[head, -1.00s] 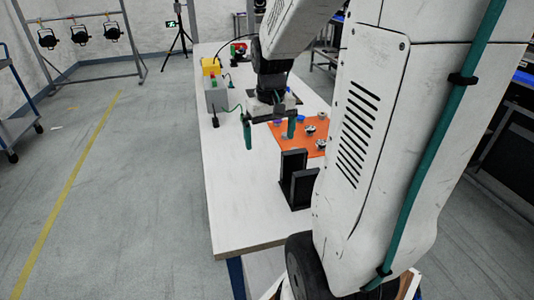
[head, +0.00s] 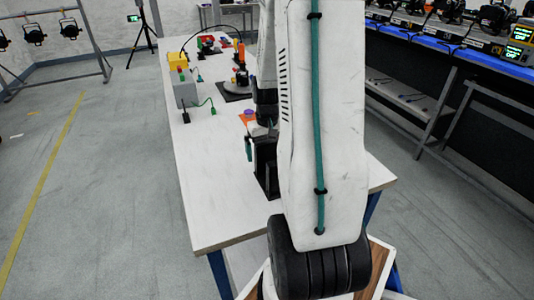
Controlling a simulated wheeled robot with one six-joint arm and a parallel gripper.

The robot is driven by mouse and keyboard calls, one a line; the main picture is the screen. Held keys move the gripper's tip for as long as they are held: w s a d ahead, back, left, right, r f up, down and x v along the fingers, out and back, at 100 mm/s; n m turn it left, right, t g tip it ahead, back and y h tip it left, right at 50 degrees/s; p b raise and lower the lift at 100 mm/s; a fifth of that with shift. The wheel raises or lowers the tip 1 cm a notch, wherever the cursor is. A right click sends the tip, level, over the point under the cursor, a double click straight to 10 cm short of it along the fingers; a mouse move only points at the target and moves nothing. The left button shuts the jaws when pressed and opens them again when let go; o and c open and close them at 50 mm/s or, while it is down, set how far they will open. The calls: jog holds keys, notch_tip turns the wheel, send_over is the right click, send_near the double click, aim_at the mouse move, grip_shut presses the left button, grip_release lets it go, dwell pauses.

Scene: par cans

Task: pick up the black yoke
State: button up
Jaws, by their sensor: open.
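The black yoke (head: 266,172), a dark upright bracket, stands on the white table right of the middle. Its right part is hidden behind my arm. My gripper (head: 250,150) is at the yoke's upper end, with one teal finger showing just left of it. The other finger is mostly hidden by my arm and the yoke. The jaws are open. I cannot tell whether the fingers touch the yoke or whether it stands between them.
The white table (head: 205,200) is clear left of and in front of the yoke. A grey box (head: 186,93) with a green cable and a yellow box (head: 177,60) stand farther back. A blue-edged shelf (head: 440,60) is at right.

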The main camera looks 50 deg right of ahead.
jog(key=shift+f, duration=0.15)
jog(key=c, duration=1.1)
